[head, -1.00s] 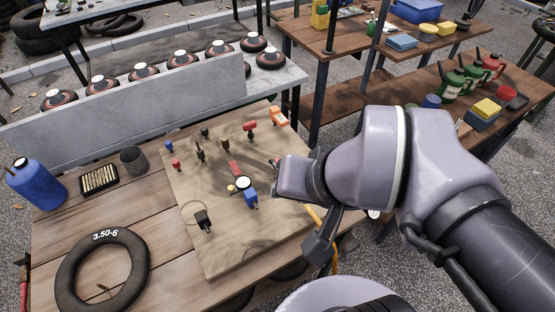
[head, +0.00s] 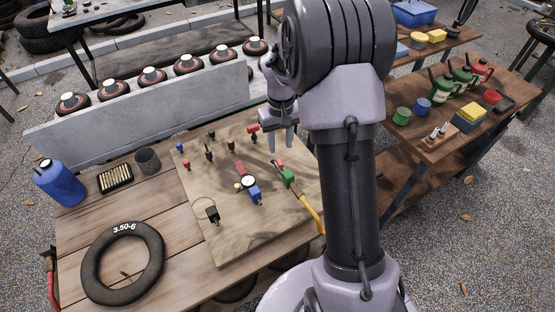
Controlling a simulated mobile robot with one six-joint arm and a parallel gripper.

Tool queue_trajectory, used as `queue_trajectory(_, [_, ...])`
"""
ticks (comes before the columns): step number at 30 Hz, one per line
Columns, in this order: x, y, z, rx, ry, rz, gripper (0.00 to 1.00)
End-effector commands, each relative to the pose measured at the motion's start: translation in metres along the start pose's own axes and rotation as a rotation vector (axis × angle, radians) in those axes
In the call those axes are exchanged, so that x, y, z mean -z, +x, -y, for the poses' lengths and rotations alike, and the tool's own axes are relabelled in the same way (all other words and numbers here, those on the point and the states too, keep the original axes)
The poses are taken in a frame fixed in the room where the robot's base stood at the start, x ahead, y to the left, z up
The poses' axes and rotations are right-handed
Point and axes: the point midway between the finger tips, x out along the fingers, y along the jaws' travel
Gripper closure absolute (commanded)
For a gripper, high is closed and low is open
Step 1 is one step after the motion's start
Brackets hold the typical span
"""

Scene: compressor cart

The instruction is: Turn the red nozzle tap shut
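Several small fittings stand on a pale wooden board (head: 235,228). A red-topped fitting (head: 253,129) stands near its back edge. My gripper (head: 282,141) points down over the board's back right, right of the back red-topped fitting. Its two fingers are apart with nothing visible between them.
A yellow hose (head: 309,208) runs off the right edge. A tyre (head: 122,264), blue bottle (head: 60,183) and dark cup (head: 147,160) are on the table's left. A grey panel (head: 140,118) rises behind. My arm hides the right side.

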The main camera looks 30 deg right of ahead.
Motion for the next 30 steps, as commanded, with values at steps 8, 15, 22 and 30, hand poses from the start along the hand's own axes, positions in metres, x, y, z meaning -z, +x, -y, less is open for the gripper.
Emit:
queue_trajectory(8, [0.000, 0.064, 0.000, 0.000, 0.000, 0.000, 0.64])
queue_trajectory(15, [0.000, 0.073, 0.000, 0.000, 0.001, -0.001, 0.64])
queue_trajectory(22, [0.000, 0.072, 0.000, 0.000, 0.001, -0.001, 0.81])
queue_trajectory(30, [0.000, 0.072, 0.000, 0.000, 0.001, -0.001, 1.00])
